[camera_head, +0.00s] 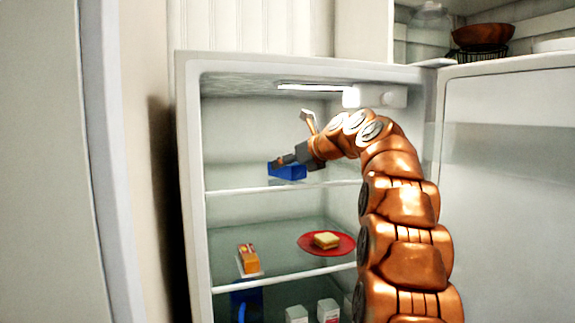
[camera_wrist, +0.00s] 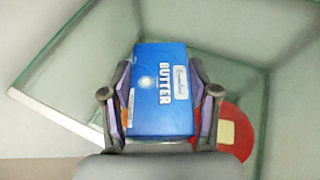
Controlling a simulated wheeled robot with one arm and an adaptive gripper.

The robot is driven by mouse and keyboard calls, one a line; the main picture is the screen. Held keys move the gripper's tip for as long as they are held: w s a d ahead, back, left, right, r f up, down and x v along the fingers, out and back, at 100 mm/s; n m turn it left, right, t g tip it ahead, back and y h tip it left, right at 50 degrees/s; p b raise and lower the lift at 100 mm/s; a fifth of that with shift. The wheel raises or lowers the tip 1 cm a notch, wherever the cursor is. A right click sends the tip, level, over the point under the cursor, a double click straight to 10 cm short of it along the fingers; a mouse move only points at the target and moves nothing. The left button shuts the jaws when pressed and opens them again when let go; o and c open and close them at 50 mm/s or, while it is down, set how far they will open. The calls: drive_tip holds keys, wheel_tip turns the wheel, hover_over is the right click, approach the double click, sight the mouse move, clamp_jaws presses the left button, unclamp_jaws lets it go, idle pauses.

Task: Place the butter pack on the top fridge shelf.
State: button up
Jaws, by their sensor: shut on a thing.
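The butter pack is a blue box with white "BUTTER" lettering. In the wrist view the butter pack (camera_wrist: 158,90) lies between the two fingers of my gripper (camera_wrist: 160,105), which touch it on both sides. In the head view the butter pack (camera_head: 287,171) is inside the open fridge, just above the front part of the top glass shelf (camera_head: 235,180). My gripper (camera_head: 290,160) reaches it from the right. I cannot tell whether the pack's underside touches the shelf. The top shelf's pale front edge (camera_wrist: 60,112) also shows in the wrist view.
On the shelf below stand a red plate (camera_head: 309,243) with a yellow block (camera_head: 326,240) and an orange carton (camera_head: 248,259). White-topped cartons (camera_head: 328,310) and a blue item (camera_head: 247,302) are lower. The fridge door (camera_head: 510,190) is open at right. The top shelf looks otherwise clear.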

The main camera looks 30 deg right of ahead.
drive_tip(key=shift+f, duration=0.2)
idle(0.3)
drive_tip(key=o, duration=1.4)
drive_tip(key=shift+c, duration=0.2)
drive_tip(key=b+v, duration=0.2)
drive_tip(key=v, duration=1)
